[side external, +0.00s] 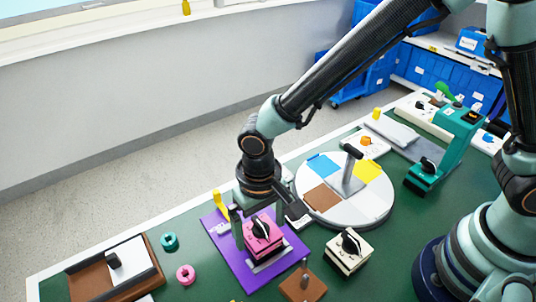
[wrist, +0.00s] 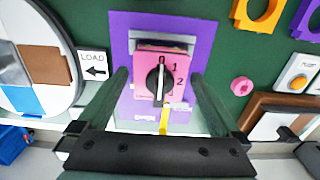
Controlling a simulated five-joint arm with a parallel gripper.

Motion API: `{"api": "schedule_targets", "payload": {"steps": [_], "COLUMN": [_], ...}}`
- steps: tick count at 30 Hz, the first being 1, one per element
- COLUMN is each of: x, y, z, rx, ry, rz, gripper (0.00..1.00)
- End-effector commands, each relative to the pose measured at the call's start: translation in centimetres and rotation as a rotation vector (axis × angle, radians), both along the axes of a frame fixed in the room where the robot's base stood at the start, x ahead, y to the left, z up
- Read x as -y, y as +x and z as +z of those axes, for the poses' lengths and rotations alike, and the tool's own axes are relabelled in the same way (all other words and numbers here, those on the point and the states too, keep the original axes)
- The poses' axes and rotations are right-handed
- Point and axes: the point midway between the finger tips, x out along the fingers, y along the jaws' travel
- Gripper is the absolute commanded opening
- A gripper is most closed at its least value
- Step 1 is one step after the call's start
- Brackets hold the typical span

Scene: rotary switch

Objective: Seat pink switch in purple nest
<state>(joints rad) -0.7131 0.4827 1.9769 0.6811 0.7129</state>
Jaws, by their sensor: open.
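The pink switch (side external: 262,238) has a black knob and a face marked 0, 1 and 2; it also shows in the wrist view (wrist: 178,93). It stands at the purple nest (side external: 226,256), a flat purple plate that also shows in the wrist view (wrist: 122,32). A pale grey slot edge of the nest shows beyond the switch in the wrist view; I cannot tell if the switch is down in it. My gripper (wrist: 161,76) is open, with one finger on each side of the switch. In the side view my gripper (side external: 260,213) is low over the plate.
A round turntable (side external: 374,210) with coloured sectors stands behind. A cream switch (side external: 347,252) and a brown block with a lever (side external: 303,284) are to the right. A yellow post (side external: 221,204) is close by. Teal (side external: 169,241) and pink (side external: 185,274) rings lie left, near a brown-edged tray (side external: 155,270).

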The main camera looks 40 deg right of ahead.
Motion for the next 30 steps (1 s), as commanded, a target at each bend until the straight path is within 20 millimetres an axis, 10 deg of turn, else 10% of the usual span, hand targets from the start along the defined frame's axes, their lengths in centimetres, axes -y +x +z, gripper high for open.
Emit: {"api": "schedule_targets", "payload": {"steps": [19,30], "x": [0.6,12.8], "y": [0.3,2.6], "z": [9.8,16.8], "rx": [0.010,0.215], "ry": [0.008,0.087], "rz": [-0.003,-0.014], "gripper": [1.00,1.00]}}
